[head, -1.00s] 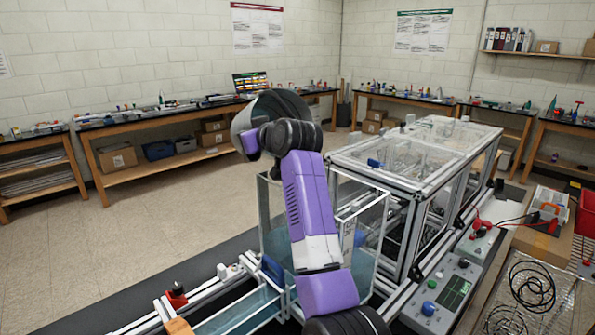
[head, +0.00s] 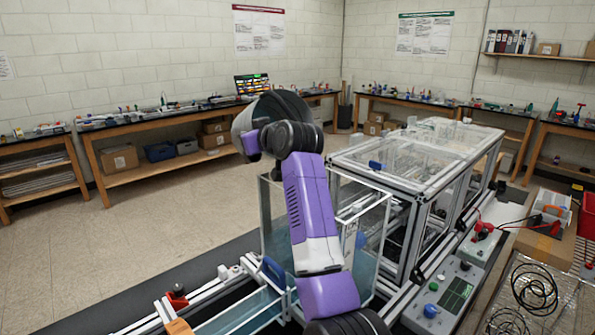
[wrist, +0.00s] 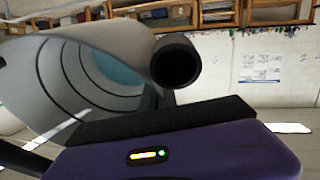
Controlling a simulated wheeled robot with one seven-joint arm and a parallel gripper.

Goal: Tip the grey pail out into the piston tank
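The grey pail (head: 272,107) is held up above the clear-walled tank (head: 272,215), tilted well over on its side. My gripper (head: 252,142) is at the pail's near side and appears shut on it; the arm hides part of the contact. In the wrist view the pail (wrist: 45,75) fills the left, its ringed inside showing with a bluish patch deep within. A dark round tube end, perhaps the pail's grip, is beside it above my gripper's dark pad (wrist: 165,120). The tank shows bluish low down, partly hidden behind my arm. No pouring stream is visible.
A framed clear enclosure (head: 415,160) stands right of the tank. A control box (head: 445,295) with knobs and a green screen is at the lower right, beside coiled black cable (head: 533,290). A blue-tinted trough (head: 235,315) lies in front. Open floor is left.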

